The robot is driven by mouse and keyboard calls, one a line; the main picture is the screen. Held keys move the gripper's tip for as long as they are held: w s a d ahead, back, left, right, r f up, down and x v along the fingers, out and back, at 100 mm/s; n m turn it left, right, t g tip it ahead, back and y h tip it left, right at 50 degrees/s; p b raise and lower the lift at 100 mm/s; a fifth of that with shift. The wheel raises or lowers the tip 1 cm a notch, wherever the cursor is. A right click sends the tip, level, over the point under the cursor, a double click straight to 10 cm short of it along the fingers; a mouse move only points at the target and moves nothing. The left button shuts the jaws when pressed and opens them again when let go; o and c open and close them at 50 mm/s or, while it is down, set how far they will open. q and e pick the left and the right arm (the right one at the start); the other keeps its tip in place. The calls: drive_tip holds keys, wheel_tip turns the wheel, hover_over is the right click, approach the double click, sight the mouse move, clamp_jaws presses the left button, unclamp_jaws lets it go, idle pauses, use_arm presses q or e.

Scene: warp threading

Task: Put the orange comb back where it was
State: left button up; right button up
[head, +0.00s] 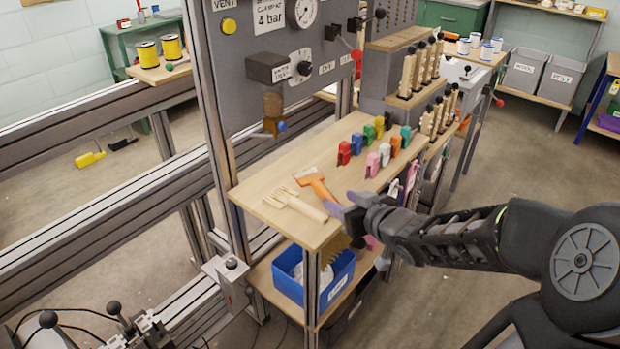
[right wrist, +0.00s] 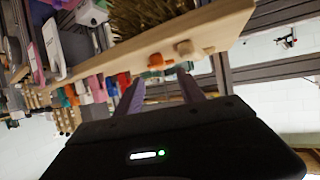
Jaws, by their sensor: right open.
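The orange comb (head: 318,186) lies flat on the wooden shelf (head: 268,216), its handle pointing toward the shelf's near right edge. The orange handle end (right wrist: 157,61) also shows in the right wrist view. A pale wooden fork-like comb (head: 295,204) lies beside it, and its handle end (right wrist: 188,47) shows there too. My right gripper (head: 345,208) is at the shelf edge, just off the orange handle's end. Its two fingers (right wrist: 161,88) are apart with nothing held between them. I cannot tell whether a finger touches the handle. My left gripper is not in view.
Several coloured clips (head: 357,143) stand farther back on the shelf. A blue bin (head: 337,284) and a brush-like piece (head: 333,250) are below it. A grey panel with gauges (head: 270,80) rises behind the shelf. The floor at right (head: 440,310) is partly open.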

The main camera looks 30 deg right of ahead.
sight(325, 191)
drive_tip(key=shift+w, duration=0.1)
drive_tip(key=shift+b+x, duration=0.4)
drive_tip(key=shift+x, duration=0.55)
drive_tip(key=shift+w+f, duration=0.1)
drive_tip(key=shift+w, duration=0.2)
drive_tip(key=b+x, duration=0.1)
drive_tip(key=x, duration=0.3)
drive_tip(key=shift+w, duration=0.3)
drive_tip(key=shift+w+d+f, duration=0.1)
drive_tip(key=shift+w, duration=0.25)
